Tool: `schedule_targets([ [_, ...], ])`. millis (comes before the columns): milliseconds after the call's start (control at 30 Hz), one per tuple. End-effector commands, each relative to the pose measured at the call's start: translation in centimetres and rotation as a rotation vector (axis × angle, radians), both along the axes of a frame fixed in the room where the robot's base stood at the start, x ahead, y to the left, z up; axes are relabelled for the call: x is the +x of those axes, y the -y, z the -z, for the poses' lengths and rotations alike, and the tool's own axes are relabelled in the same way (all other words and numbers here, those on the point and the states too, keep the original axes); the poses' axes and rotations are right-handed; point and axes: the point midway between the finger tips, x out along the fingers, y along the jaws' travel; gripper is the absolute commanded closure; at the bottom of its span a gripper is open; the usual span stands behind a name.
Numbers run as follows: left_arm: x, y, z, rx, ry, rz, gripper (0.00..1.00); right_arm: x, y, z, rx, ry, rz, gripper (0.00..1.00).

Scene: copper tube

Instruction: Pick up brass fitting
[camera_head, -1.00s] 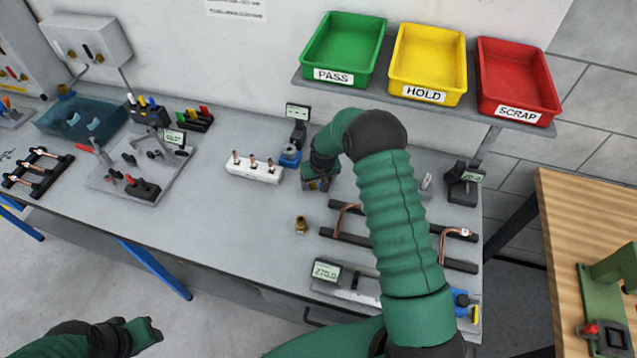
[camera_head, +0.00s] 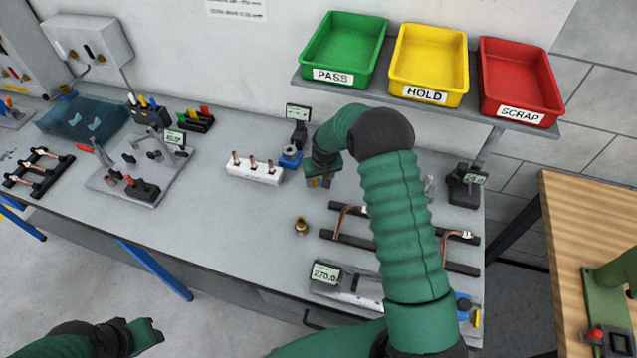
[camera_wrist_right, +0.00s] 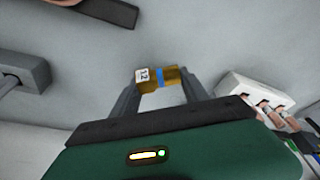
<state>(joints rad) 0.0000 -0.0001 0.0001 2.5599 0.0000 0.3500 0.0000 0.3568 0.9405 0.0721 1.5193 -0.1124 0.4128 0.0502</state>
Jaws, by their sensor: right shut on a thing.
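My right gripper (camera_head: 318,184) is over the middle of the bench, right of the white block. In the right wrist view its fingers (camera_wrist_right: 158,84) are shut on a small brass fitting (camera_wrist_right: 170,76) with a blue band and a white label reading 12. In the head view this piece is mostly hidden by the gripper. Another brass fitting (camera_head: 301,226) stands on the bench, nearer the front edge and apart from the gripper. My left gripper (camera_head: 150,334) is low at the left, away from the bench; its finger opening is unclear.
The white block with copper pieces (camera_head: 254,170) and a blue item (camera_head: 290,157) are left of my right gripper. Dark rails with bent copper tubes (camera_head: 345,216) lie to the right. Green (camera_head: 305,62), yellow (camera_head: 394,75) and red (camera_head: 487,100) trays sit on the shelf above.

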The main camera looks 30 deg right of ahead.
Motion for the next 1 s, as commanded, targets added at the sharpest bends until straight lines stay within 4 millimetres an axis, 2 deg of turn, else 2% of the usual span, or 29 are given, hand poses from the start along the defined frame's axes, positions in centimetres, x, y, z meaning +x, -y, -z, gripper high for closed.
schedule_targets([
  [100, 0.0, 0.0, 1.0, 0.000, 0.000, 0.000, 0.64, 0.1, 0.0, -1.6, -0.001, 0.004, 0.000, 0.95],
  [267, 0.0, 0.0, 1.9, 0.000, 0.000, 0.000, 0.64, -1.4, -3.5, -1.7, -0.002, 0.000, -0.007, 0.95],
  [500, 0.0, 0.0, 3.9, 0.000, 0.000, 0.000, 0.64, -4.2, -9.9, -2.3, -0.001, 0.002, -0.008, 0.95],
  [600, 0.0, 0.0, 4.3, 0.000, 0.000, 0.000, 0.64, -5.2, -12.1, -2.6, 0.000, 0.002, -0.006, 0.95],
  [800, 0.0, 0.0, 4.7, 0.000, 0.000, 0.000, 0.64, -6.2, -14.2, -3.0, -0.001, 0.000, -0.002, 0.95],
  [1000, 0.0, 0.0, 4.7, 0.000, 0.000, 0.000, 0.64, -6.5, -14.6, -3.2, 0.000, -0.001, 0.001, 0.95],
])
